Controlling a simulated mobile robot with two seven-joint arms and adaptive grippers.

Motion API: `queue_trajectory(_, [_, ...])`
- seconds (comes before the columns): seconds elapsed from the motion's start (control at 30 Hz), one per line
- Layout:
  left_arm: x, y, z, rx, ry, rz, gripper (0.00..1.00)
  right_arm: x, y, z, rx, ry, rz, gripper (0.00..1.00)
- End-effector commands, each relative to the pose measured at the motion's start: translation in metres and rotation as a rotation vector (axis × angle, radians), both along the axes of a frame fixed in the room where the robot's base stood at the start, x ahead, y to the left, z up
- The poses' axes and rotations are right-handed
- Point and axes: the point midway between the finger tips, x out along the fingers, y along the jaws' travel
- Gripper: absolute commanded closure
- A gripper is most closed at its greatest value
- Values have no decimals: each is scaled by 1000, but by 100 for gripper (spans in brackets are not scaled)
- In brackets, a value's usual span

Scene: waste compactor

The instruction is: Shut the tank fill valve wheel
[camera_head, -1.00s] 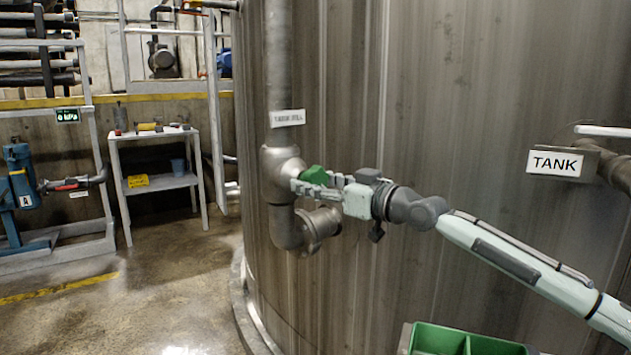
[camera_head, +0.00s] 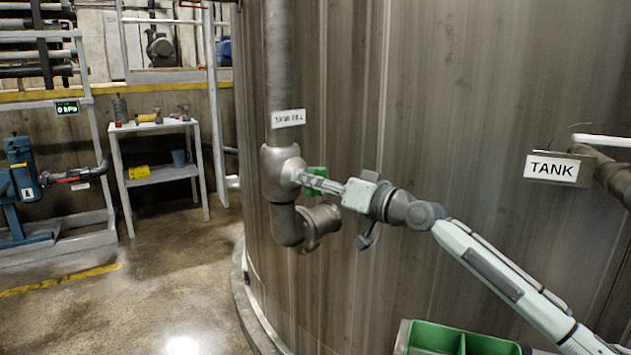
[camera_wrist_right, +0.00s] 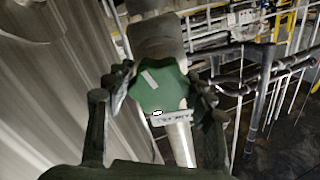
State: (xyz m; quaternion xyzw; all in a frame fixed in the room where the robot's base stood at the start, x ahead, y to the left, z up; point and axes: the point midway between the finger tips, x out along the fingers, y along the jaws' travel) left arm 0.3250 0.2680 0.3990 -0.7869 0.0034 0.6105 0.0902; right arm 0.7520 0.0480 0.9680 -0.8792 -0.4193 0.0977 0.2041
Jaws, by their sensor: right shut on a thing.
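The green tank fill valve wheel (camera_head: 316,173) sits on the grey valve body (camera_head: 281,174) of the vertical pipe in front of the tank. A white "TANK FILL" tag (camera_head: 288,118) is on the pipe above it. My right gripper (camera_head: 318,184) reaches in from the right and is shut on the wheel, covering part of it. In the right wrist view the wheel (camera_wrist_right: 158,88), with a pale stripe on its face, lies between the two dark fingers. My left gripper is not in view.
The large tank wall (camera_head: 430,120) stands close behind my right arm. A pipe with a "TANK" sign (camera_head: 552,168) juts out at the right. A green bin (camera_head: 437,338) is at the bottom. A small shelf table (camera_head: 150,128) stands at the left, with open floor before it.

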Motion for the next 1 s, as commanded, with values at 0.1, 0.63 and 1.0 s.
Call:
queue_trajectory(0.1, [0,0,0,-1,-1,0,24,1,-1,1,2,-1,-2,75])
queue_trajectory(0.63, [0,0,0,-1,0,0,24,0,0,0,0,-1,0,24])
queue_trajectory(1.0, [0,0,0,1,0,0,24,-16,-20,-1,-2,-2,-2,24])
